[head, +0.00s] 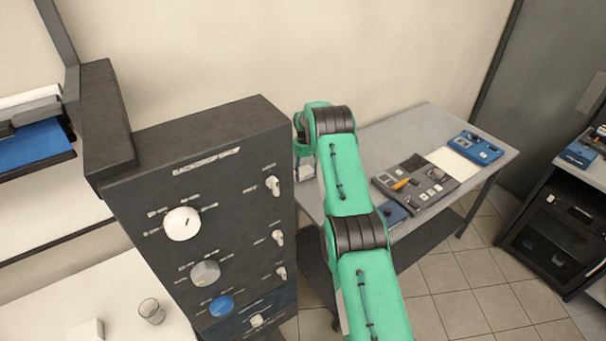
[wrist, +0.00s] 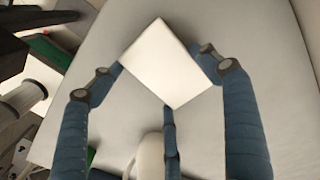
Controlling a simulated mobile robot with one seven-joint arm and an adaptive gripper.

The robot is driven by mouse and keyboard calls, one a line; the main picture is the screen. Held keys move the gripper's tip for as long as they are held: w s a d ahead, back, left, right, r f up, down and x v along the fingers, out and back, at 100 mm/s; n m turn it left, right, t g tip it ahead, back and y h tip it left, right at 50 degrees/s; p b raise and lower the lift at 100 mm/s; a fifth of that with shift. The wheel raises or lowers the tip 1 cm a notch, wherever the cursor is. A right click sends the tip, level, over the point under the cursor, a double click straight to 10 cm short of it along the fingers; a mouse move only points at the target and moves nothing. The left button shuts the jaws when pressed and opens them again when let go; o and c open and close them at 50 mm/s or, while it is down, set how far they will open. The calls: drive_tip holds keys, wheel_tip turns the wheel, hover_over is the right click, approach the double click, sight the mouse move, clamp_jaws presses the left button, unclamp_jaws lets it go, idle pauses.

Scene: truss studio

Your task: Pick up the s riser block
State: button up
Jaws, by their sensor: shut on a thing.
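A plain white block, which I take to be the s riser block (wrist: 168,62), is between the blue fingers of my gripper (wrist: 168,75) in the wrist view. It appears as a bright, tilted four-sided face. Fingers touch it at its left and right corners, and a third finger meets its lower corner. My gripper is shut on it. A pale grey surface lies behind the block; I cannot tell whether the block touches it. In the head view my green arm reaches behind the dark control panel, which hides most of the gripper and block.
The dark panel (head: 215,165) with knobs and switches stands close left of my arm. The grey table (head: 428,125) behind holds a dark control board (head: 425,183) and a blue device (head: 476,147). A glass (head: 151,311) and another white block (head: 86,331) are at lower left.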

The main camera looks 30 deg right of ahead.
sight(304, 173)
drive_tip(key=shift+r, duration=1.9)
drive_tip(key=s+a, duration=0.2)
drive_tip(key=s, duration=0.3)
drive_tip(key=s+a, duration=0.2)
drive_tip(key=s, duration=0.2)
drive_tip(key=s+a+r+b, duration=0.1)
drive_tip(key=s+a, duration=0.1)
drive_tip(key=s, duration=0.3)
drive_tip(key=shift+s+a+r, duration=0.1)
drive_tip(key=shift+s+a, duration=0.15)
drive_tip(key=shift+s, duration=0.05)
